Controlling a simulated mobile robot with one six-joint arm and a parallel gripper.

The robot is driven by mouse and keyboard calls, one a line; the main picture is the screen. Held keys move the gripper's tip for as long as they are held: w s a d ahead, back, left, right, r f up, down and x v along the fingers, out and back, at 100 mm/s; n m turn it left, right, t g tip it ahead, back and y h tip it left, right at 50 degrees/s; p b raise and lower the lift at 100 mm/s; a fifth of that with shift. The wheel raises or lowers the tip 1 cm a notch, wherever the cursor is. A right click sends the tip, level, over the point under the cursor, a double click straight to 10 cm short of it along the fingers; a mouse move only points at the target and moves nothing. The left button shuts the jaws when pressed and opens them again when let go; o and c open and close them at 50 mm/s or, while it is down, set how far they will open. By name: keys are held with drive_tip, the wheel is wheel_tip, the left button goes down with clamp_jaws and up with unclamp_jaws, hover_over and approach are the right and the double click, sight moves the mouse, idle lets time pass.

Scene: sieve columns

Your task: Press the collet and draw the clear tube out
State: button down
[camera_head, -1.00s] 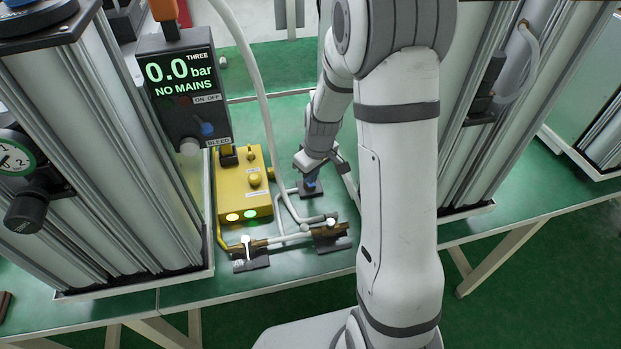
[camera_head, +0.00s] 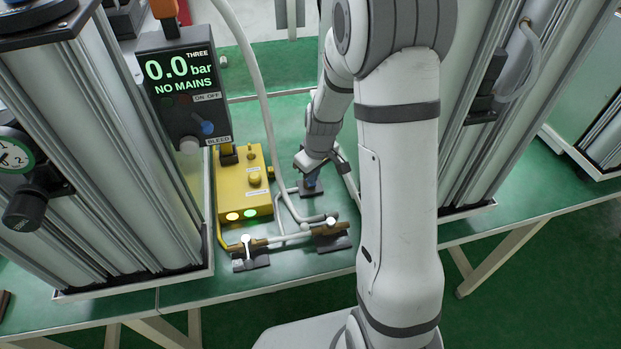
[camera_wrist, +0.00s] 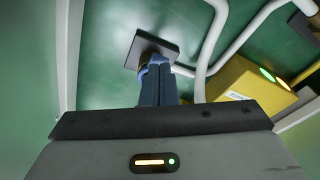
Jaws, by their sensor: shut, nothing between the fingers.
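My gripper (camera_wrist: 158,72) points down at a small fitting on a dark square plate (camera_wrist: 152,46). Its two dark fingers are together, with nothing between them. In the head view my gripper (camera_head: 312,180) is low over the same plate (camera_head: 311,191). A pale tube (camera_wrist: 184,71) runs from beside the fitting to the right in the wrist view. Where it enters is hidden, and I cannot tell whether it is the clear tube.
A yellow box (camera_head: 243,185) with lit lamps stands left of my gripper. Pale hoses and brass valves (camera_head: 332,234) lie in front. A display (camera_head: 183,85) reads 0.0 bar, NO MAINS. Tall ribbed columns flank the green bench (camera_head: 325,262).

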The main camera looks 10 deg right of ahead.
drive_tip(key=shift+f, duration=0.2)
drive_tip(key=shift+s+r, duration=0.1)
drive_tip(key=shift+r, duration=0.05)
drive_tip(key=r, duration=0.1)
drive_tip(key=s+r+p, duration=0.1)
drive_tip(key=r, duration=0.1)
drive_tip(key=shift+s+r+p, duration=0.4)
idle(0.9)
drive_tip(key=s+r+m+t, duration=0.1)
drive_tip(key=s+r+m, duration=0.5)
drive_tip(key=s+r, duration=1.1)
drive_tip(key=shift+s+r+h, duration=0.3)
drive_tip(key=shift+s+h, duration=0.1)
drive_tip(key=shift+s, duration=0.65)
